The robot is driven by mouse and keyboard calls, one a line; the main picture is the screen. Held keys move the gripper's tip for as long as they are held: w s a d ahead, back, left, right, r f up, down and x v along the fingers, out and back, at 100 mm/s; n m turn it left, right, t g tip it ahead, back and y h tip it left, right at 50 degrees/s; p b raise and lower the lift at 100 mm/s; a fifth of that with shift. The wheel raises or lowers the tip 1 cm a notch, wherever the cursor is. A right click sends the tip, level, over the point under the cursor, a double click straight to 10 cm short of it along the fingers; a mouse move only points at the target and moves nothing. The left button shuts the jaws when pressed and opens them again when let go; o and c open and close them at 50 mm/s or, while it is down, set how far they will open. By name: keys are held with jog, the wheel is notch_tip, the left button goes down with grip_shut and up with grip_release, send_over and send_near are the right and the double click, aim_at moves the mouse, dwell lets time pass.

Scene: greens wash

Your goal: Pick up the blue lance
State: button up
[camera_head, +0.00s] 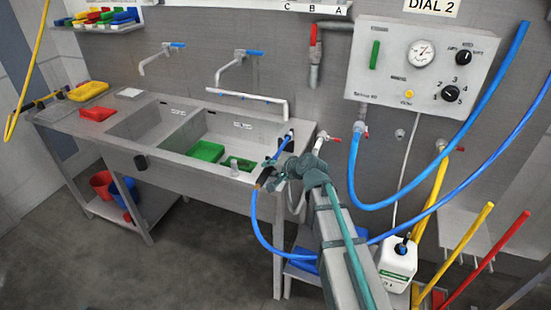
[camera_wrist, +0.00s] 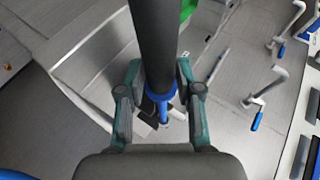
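The blue lance shows at the right front corner of the sink bench in the head view, with a blue upper part (camera_head: 283,147) and a dark lower part. A blue hose (camera_head: 254,215) hangs from its lower end. My gripper (camera_head: 268,172) is at the lance. In the wrist view a thick dark shaft (camera_wrist: 154,45) with a blue collar (camera_wrist: 160,97) runs between my two fingers (camera_wrist: 158,75). One finger is on each side, close to the shaft. The shaft hides the inner fingertip faces, so I cannot tell whether they touch it.
The sink bench (camera_head: 178,158) holds green trays (camera_head: 206,151) in its right basin. A dial panel (camera_head: 420,62) is on the wall at right. Large blue hoses (camera_head: 375,206) loop beside my arm. A white canister (camera_head: 398,262) and coloured poles (camera_head: 500,245) stand at right.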

jog(key=shift+c, duration=1.2)
jog(key=shift+r, duration=0.2)
